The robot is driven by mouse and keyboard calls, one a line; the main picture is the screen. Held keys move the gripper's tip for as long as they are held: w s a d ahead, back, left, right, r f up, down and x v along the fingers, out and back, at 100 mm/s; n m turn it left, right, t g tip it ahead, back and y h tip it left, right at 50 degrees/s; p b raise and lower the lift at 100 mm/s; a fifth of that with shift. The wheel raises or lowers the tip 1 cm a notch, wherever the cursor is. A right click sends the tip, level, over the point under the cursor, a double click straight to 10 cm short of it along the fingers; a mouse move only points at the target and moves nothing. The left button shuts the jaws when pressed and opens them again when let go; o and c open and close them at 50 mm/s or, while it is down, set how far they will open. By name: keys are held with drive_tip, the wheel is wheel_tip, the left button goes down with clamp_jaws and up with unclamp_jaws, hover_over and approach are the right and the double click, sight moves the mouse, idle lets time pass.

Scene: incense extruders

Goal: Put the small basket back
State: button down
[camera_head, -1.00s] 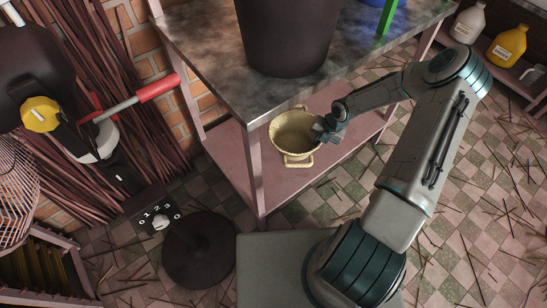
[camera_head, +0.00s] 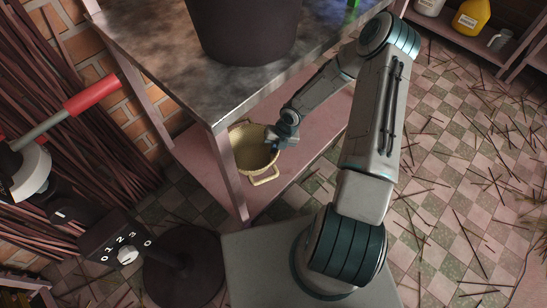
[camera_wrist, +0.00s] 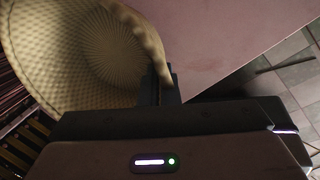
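The small basket (camera_head: 252,158) is pale yellow and woven, with a loop handle on its near side. In the head view it is at the pink lower shelf (camera_head: 305,150) of the table, close to the front leg. I cannot tell whether it rests on the shelf or hangs just above it. My gripper (camera_head: 274,139) is at the basket's right rim. In the wrist view the basket (camera_wrist: 85,50) fills the upper left, and its rim runs down between the fingers (camera_wrist: 161,88), which look closed on it. The basket's inside looks empty.
The metal tabletop (camera_head: 165,70) with a large dark pot (camera_head: 245,30) stands above the shelf. The table's front leg (camera_head: 228,175) is right beside the basket. A black pedestal with a numbered dial (camera_head: 127,254) stands at lower left. Right of my arm, the tiled floor is strewn with sticks.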

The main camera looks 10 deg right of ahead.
drive_tip(key=shift+s+a+f, duration=0.2)
drive_tip(key=shift+f, duration=0.15)
wheel_tip(320, 180, down, 4)
drive_tip(key=shift+r+b, duration=0.15)
drive_tip(key=shift+b, duration=0.95)
drive_tip(key=c, duration=1.7)
unclamp_jaws()
drive_tip(key=shift+r, duration=0.1)
drive_tip(key=p+v, duration=0.5)
drive_tip(key=v, duration=0.7)
